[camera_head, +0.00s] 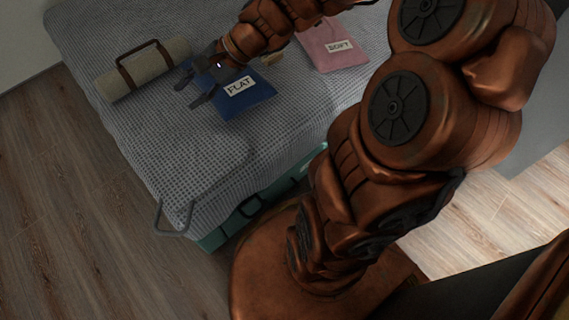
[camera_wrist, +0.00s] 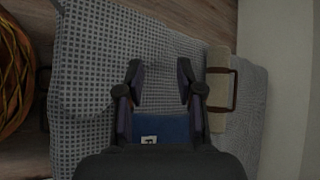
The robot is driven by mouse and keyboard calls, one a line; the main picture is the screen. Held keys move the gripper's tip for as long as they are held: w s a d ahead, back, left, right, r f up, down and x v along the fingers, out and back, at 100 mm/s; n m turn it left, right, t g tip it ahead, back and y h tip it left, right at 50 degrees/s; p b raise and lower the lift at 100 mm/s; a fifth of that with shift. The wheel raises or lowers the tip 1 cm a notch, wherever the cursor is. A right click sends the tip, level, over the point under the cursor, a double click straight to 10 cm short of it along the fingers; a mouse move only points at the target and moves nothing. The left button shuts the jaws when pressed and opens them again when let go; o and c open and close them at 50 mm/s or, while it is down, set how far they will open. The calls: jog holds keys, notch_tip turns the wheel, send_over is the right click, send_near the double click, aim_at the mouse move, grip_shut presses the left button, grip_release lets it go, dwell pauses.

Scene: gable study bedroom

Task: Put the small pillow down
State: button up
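My gripper (camera_head: 187,94) is over the bed (camera_head: 120,60) beside a flat blue piece (camera_head: 250,104) labelled "FLAT". In the wrist view my gripper (camera_wrist: 160,72) has its fingers spread, with only bed cover between their tips. Part of the blue piece (camera_wrist: 172,130) shows between the finger bases there. A pink piece (camera_head: 325,38) labelled "SOFT" lies to its right on the bed. A small beige thing (camera_head: 271,60), partly hidden by my arm, lies between them. I cannot tell which of these, if any, is the small pillow.
A beige roll (camera_head: 142,70) with a brown strap lies left of my gripper; it also shows in the wrist view (camera_wrist: 218,88). A teal case (camera_head: 250,207) stands at the bed's near side. A woven basket (camera_wrist: 12,80) is at the left. The bed's near-left part is mostly clear.

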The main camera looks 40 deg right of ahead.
jog(key=s+a+f+n+g+h, duration=0.25)
jog(key=s+a+n+g, duration=0.2)
jog(key=s, duration=0.55)
jog(key=s+d+f+n+g+h, duration=0.1)
jog(key=s+d+n+h, duration=0.2)
jog(key=s, duration=0.5)
jog(key=s+d+f+n+g+h, duration=0.1)
jog(key=s+d+n+g+h, duration=0.1)
jog(key=s+d+n, duration=0.3)
jog(key=s+h, duration=0.1)
jog(key=s, duration=0.2)
jog(key=shift+d+n, duration=0.3)
jog(key=shift+n, duration=0.05)
jog(key=shift+g+h, duration=0.25)
notch_tip(320, 180, up, 41)
jog(key=t+p, duration=0.1)
jog(key=p, duration=3.8)
jog(key=shift+w+t, duration=0.3)
